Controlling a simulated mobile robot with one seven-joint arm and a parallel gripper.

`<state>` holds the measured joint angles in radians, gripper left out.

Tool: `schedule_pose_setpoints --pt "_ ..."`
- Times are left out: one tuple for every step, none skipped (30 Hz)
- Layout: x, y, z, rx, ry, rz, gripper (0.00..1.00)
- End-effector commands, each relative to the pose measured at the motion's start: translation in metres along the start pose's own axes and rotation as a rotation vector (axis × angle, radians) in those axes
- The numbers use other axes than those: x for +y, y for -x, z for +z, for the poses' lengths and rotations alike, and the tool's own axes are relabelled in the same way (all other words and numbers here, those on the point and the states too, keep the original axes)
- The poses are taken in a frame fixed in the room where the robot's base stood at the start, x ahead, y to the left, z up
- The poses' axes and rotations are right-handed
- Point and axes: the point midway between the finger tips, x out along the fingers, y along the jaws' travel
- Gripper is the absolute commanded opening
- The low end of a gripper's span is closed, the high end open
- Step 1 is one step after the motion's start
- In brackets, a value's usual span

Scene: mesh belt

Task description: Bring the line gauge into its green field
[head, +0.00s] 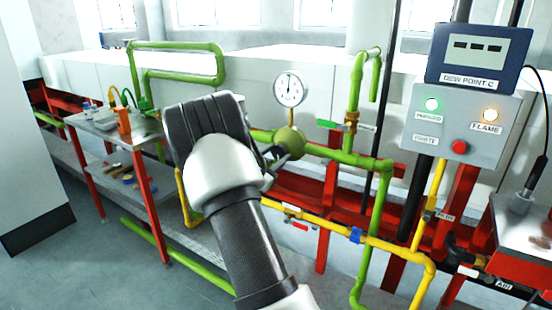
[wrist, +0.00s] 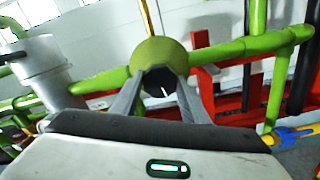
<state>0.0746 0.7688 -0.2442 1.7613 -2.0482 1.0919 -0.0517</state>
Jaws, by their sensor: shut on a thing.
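The line gauge (head: 289,88) is a round white dial standing above the green pipe in the head view. Its needle points roughly straight up; the green field is too small to make out. Below it a round green regulator body (head: 289,139) sits in the pipe. It also shows in the wrist view (wrist: 160,54). A dark knob (wrist: 160,80) with a white mark sticks out of its front. My gripper (wrist: 158,98) is shut on this knob, one finger on each side. In the head view my gripper (head: 276,153) partly hides the knob.
A control box (head: 458,125) with lit green and amber lamps and a red button stands at right, under a dew point display (head: 478,58). Yellow and green pipes with valves run below. A side table (head: 105,125) with tools stands at left.

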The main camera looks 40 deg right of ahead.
Motion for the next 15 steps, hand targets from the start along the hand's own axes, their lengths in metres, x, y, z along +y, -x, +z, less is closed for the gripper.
schedule_pose_setpoints --pt "0.0003 0.0002 0.0002 0.0 -0.001 0.0 0.19" --pt "0.0003 0.0002 0.0003 0.0 -0.002 0.0 0.19" --pt "0.0003 0.0002 0.0003 0.001 -0.001 0.0 0.19" --pt "0.0004 0.0002 0.0003 0.001 -0.001 0.0 0.19" --pt "0.0003 0.0002 0.0003 0.0 -0.001 0.0 0.19" --pt "0.0003 0.0002 0.0003 0.001 -0.001 0.0 0.19" --pt "0.0003 0.0002 0.0003 0.001 -0.001 0.0 0.19" --pt "0.0003 0.0002 0.0002 0.001 -0.001 0.0 0.19" --pt "0.0003 0.0002 0.0003 0.0 -0.001 0.0 0.43" --pt "0.0003 0.0002 0.0002 0.0 0.0 0.0 0.48" --pt "0.0003 0.0002 0.0002 0.0 0.0 0.0 0.53" --pt "0.0003 0.0002 0.0002 0.0 0.0 0.0 0.6" --pt "0.0003 0.0002 0.0002 0.0 0.0 0.0 0.6" --pt "0.0003 0.0002 0.0002 0.0 0.0 0.0 0.6" --pt "0.0003 0.0002 0.0002 0.0 0.0 0.0 0.6"
